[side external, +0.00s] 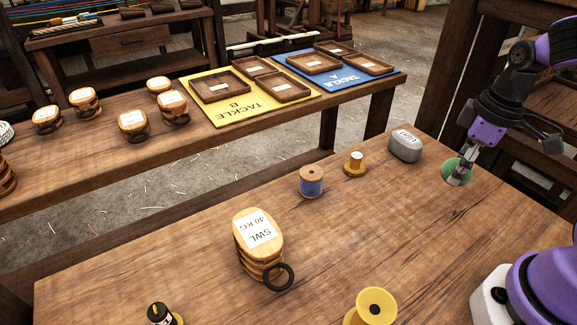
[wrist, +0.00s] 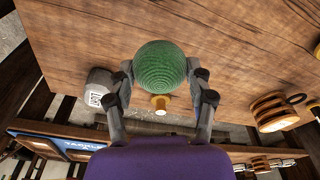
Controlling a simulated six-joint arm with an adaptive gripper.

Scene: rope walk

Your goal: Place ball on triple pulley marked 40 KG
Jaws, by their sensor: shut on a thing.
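A green ball of wound twine (wrist: 160,68) is between the fingers of my gripper (wrist: 161,75), which is shut on it. In the side view the ball (side external: 452,171) shows at the right, held at or just above the table; I cannot tell which. The triple pulley (side external: 256,240) with a white label reading SWL 40 KG stands upright at the near middle of the table, with a black ring at its side. It also shows at the right of the wrist view (wrist: 272,112). My gripper (side external: 458,174) is well to the right of and behind the pulley.
A yellow spool (side external: 375,306) and a black-topped item (side external: 160,314) are near the front. The back bench holds several pulleys and trays on yellow (side external: 235,115) and blue mats.

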